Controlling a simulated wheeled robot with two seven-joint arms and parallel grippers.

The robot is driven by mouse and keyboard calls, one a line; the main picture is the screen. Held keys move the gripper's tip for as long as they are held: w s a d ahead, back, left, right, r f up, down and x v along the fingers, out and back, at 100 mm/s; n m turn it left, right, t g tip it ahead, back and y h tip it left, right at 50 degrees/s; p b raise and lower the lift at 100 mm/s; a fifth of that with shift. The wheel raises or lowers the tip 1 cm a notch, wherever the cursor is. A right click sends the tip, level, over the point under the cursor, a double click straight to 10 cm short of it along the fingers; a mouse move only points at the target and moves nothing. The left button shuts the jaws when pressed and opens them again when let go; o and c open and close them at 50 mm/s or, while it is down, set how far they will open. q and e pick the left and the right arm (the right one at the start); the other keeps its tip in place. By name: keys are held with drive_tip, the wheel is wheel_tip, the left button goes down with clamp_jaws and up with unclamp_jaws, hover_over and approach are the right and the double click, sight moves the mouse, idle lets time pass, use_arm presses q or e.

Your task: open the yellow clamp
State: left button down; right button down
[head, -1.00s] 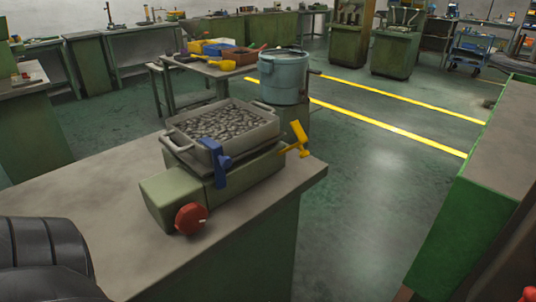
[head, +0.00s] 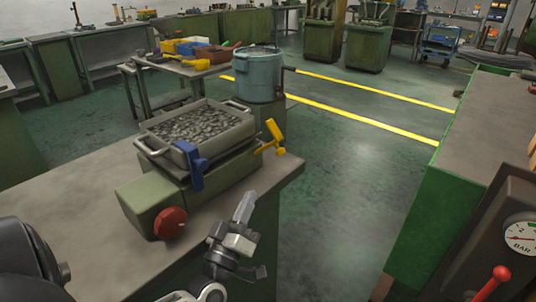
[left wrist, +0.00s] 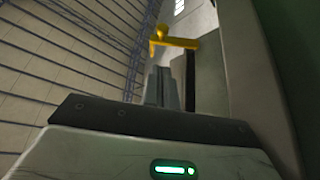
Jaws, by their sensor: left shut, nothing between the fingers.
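The yellow clamp (head: 270,138) is on the right end of the green machine, its handle sticking out to the right and up. It also shows in the left wrist view (left wrist: 174,41), beyond my fingertips. My left gripper (head: 243,208) is shut and empty. It is in front of and below the yellow clamp, beside the bench's right edge, apart from the clamp. The closed fingers also show in the left wrist view (left wrist: 161,88). A blue clamp (head: 192,165) is on the machine's front side. My right gripper is not in view.
A metal tray (head: 163,150) of small parts sits on the green machine (head: 150,204), which has a red knob (head: 170,223). The bench (head: 85,190) carries it. A blue-grey pot (head: 258,75) stands behind. A green cabinet (head: 425,225) with a gauge nearby stands right; floor between is clear.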

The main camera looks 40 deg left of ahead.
use_arm(q)
drive_tip(key=p, duration=0.1)
approach(274, 144)
drive_tip(key=x, duration=0.5)
drive_tip(key=shift+w+a, duration=0.2)
drive_tip(key=shift+w, duration=0.45)
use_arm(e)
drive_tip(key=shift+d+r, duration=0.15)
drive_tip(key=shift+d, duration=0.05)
